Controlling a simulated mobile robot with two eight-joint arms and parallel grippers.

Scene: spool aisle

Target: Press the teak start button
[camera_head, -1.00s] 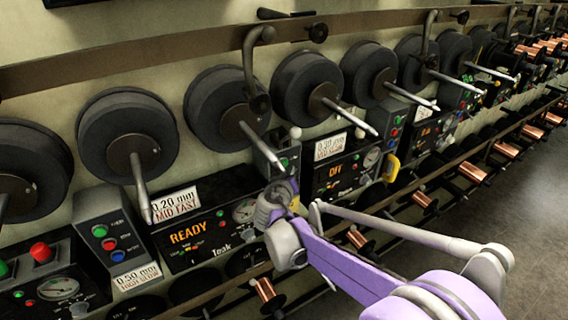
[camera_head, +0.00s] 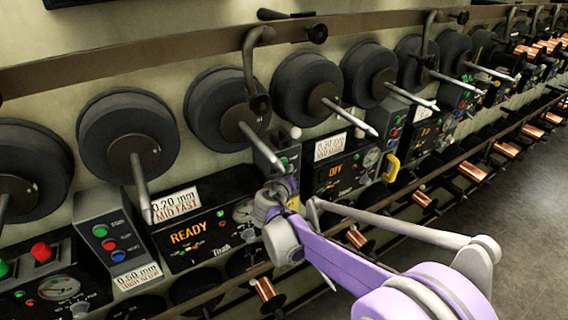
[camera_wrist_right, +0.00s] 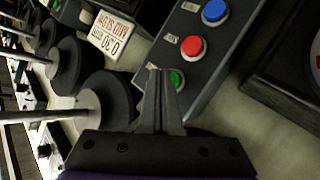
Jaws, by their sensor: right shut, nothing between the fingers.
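A grey control box (camera_head: 268,150) stands right of the panel marked Teak that reads READY (camera_head: 188,235). In the right wrist view this kind of box (camera_wrist_right: 196,62) carries a blue button (camera_wrist_right: 215,12), a red button (camera_wrist_right: 193,47) and a green button (camera_wrist_right: 177,79). My right gripper (camera_wrist_right: 160,74) is shut and empty; its fingertips overlap the left side of the green button. I cannot tell whether they touch it. In the head view my right gripper's wrist (camera_head: 278,205) hides the lower part of the box. My left gripper is not in view.
Black spools (camera_head: 220,105) with protruding rods line the wall above the panels. Another Teak panel (camera_head: 338,172) reads OFF, with a yellow handle (camera_head: 391,168) beside it. A rail with copper spools (camera_head: 266,290) runs below. Open floor (camera_head: 520,240) lies at right.

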